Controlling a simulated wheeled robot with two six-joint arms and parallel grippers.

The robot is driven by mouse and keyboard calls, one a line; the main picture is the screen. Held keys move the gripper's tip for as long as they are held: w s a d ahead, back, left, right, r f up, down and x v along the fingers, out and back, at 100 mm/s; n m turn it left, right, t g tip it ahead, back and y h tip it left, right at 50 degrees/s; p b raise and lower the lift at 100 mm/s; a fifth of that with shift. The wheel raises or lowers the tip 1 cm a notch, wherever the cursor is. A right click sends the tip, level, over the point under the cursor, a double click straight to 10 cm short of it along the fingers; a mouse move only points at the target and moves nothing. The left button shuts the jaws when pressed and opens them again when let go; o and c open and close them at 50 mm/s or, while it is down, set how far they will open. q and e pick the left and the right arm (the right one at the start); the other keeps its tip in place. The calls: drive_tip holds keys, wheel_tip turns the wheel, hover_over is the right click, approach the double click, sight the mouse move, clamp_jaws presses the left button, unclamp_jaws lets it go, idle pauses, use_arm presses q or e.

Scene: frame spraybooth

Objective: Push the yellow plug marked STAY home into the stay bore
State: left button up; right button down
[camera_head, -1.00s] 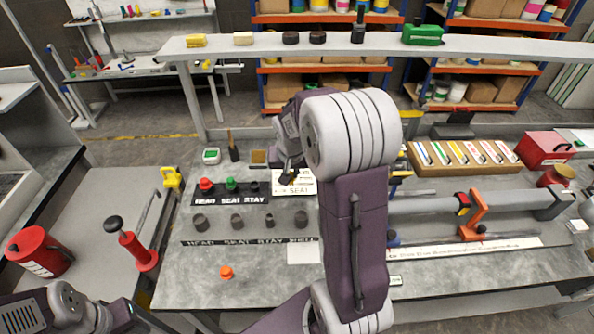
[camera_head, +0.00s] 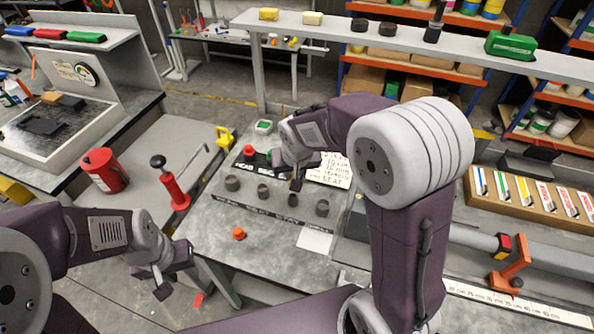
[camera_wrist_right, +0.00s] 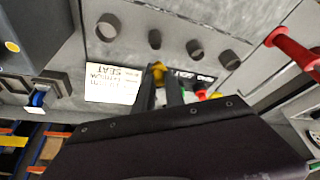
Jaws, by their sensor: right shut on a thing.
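My right gripper (camera_head: 297,184) is above the row of grey bores, just behind the stay bore (camera_head: 293,199), third from the left in the head view. In the right wrist view, my right gripper (camera_wrist_right: 160,82) is shut on the yellow plug (camera_wrist_right: 158,69), of which only a small yellow tip shows between the fingers. The stay bore (camera_wrist_right: 155,38) is just beyond it, apart from the plug in the picture. The plug's STAY mark is hidden. My left gripper (camera_head: 165,280) hangs at lower left beside the bench; its jaw gap is unclear.
Other bores stand close on both sides: the seat bore (camera_head: 262,192) and the wheel bore (camera_head: 322,208). A red plug (camera_head: 248,150) sits in the rack behind. An orange piece (camera_head: 239,233) lies in front. A printed card (camera_head: 330,170) lies right of the gripper.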

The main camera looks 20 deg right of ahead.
drive_tip(key=shift+d, duration=0.1)
drive_tip(key=shift+f+b, duration=0.5)
drive_tip(key=shift+f, duration=0.05)
drive_tip(key=shift+f+b, duration=1.55)
drive_tip(key=shift+f, duration=0.35)
drive_tip(key=shift+f+b, duration=1.2)
drive_tip(key=shift+f, duration=0.2)
drive_tip(key=c, duration=1.3)
unclamp_jaws()
drive_tip(key=shift+r, duration=0.1)
drive_tip(key=v, duration=0.9)
drive_tip(key=shift+p, duration=0.35)
